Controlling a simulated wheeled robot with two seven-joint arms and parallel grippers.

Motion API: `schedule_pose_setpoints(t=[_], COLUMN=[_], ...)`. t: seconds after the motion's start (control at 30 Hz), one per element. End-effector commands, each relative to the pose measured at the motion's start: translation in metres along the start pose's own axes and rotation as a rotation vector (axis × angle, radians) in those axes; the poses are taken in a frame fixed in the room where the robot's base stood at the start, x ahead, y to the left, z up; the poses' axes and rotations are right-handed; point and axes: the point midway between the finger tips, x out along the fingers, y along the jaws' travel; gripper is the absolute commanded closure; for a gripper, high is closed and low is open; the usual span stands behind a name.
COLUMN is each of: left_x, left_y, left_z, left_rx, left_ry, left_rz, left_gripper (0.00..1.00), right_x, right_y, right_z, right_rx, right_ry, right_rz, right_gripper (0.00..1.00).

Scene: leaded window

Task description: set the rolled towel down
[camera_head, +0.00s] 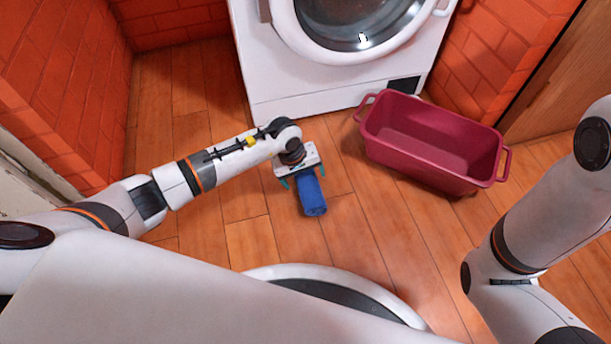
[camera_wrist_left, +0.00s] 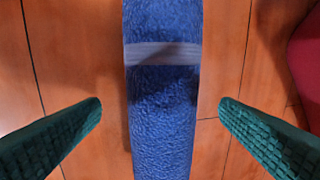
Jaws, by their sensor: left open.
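The rolled blue towel (camera_head: 312,196) lies on the wooden floor in front of the washing machine. It also shows in the left wrist view (camera_wrist_left: 162,110), running from top to bottom, with a paler band across it. My left gripper (camera_head: 305,181) is above the towel. Its two green fingers are open, one on each side of the towel, with a gap on both sides in the left wrist view (camera_wrist_left: 160,110). The towel's far end is hidden under the gripper in the head view. My right gripper is out of view; only my right arm shows.
An empty dark pink basket (camera_head: 430,140) with handles stands on the floor to the right of the towel. A white washing machine (camera_head: 330,75) stands behind. Brick walls (camera_head: 60,80) close in both sides. The floor (camera_head: 250,235) left of and around the towel is clear.

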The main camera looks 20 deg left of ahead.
Motion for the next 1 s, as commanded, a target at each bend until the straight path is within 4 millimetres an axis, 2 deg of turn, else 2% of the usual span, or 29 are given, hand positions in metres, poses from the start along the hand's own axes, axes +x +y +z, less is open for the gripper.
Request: schedule_pose_setpoints(t=[0.03,0.3,0.5,0.77,0.87,0.97,1.0], left_x=[-0.021,-0.074,-0.089,-0.091,-0.098,-0.121,-0.138], left_y=[-0.002,-0.001,0.0,-0.002,-0.02,-0.068,-0.093], left_z=[0.001,0.001,0.0,-0.001,-0.011,-0.039,-0.055], left_rx=[0.002,0.001,0.001,-0.001,-0.032,-0.118,-0.168], left_ry=[-0.002,-0.002,0.0,0.002,0.037,0.142,0.212], left_rz=[0.0,-0.001,0.0,-0.005,-0.062,-0.21,-0.288], left_gripper=[0.15,0.15,0.15,0.15,0.15,0.15,0.15], right_x=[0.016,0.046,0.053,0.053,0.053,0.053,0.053], right_y=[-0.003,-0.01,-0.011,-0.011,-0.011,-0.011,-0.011], right_z=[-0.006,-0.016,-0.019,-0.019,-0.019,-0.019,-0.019], right_rx=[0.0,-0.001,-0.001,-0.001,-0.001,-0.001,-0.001], right_ry=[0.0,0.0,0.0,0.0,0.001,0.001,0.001], right_rz=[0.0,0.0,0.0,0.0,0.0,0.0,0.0], right_gripper=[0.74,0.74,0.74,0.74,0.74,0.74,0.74])
